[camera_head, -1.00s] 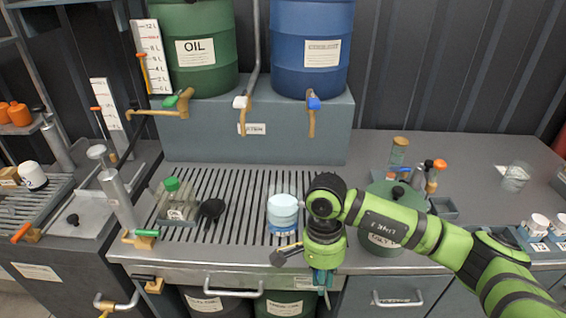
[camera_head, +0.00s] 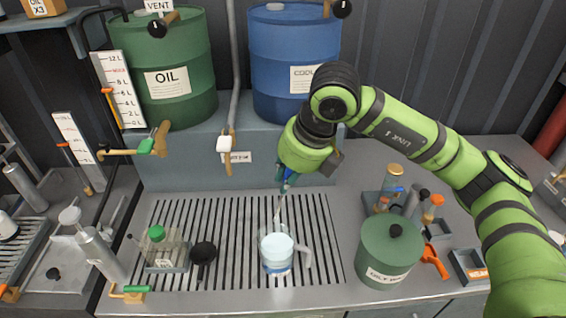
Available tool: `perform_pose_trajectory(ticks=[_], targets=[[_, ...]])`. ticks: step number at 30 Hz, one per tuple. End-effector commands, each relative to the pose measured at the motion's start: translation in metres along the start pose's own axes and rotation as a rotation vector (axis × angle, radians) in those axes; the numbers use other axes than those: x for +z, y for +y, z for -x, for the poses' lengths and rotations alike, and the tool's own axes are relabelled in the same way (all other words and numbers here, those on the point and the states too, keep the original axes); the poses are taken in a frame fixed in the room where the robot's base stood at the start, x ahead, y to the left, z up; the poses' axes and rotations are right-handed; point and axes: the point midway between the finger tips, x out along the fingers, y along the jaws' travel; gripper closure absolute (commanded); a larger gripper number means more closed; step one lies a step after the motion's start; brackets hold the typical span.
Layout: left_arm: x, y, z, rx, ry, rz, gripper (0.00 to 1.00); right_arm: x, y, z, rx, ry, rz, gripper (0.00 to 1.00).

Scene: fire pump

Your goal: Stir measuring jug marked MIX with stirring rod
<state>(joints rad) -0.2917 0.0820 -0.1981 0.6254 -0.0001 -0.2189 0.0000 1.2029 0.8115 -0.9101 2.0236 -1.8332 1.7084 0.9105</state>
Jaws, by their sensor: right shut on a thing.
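The measuring jug (camera_head: 277,254) stands upright on the slotted drain grate. It is clear, with pale blue contents, a handle on its right and a blue mark low down that I cannot read. My right gripper (camera_head: 286,178) is above and just behind the jug, pointing down. It is shut on the stirring rod (camera_head: 277,212), a thin pale rod that slopes down to the jug's mouth. I cannot tell how deep the rod's tip sits. My left gripper is not in view.
A green-capped bottle (camera_head: 164,252) and a black ladle (camera_head: 203,255) stand left of the jug on the grate (camera_head: 315,215). A green lidded pot (camera_head: 388,255) is to the right. OIL (camera_head: 167,85) and blue (camera_head: 292,75) drums with taps stand behind.

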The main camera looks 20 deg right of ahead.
Motion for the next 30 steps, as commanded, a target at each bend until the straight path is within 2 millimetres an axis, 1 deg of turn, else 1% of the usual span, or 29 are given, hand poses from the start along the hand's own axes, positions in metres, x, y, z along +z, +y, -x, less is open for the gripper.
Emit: perform_pose_trajectory(ticks=[4, 9, 18, 26, 30], targets=[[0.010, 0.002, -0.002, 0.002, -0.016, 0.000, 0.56, -0.001, -0.001, -0.002, -0.004, -0.002, -0.012, 1.00], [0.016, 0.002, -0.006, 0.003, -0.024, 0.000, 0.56, -0.005, -0.005, -0.008, -0.003, -0.001, -0.011, 1.00], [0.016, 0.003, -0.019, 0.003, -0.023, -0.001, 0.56, -0.016, -0.018, -0.025, -0.004, 0.000, -0.010, 1.00], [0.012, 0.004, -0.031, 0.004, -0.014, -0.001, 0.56, -0.025, -0.029, -0.040, -0.004, 0.000, -0.010, 1.00], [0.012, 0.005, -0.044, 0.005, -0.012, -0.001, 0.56, -0.029, -0.028, -0.053, -0.002, -0.001, -0.008, 1.00]])
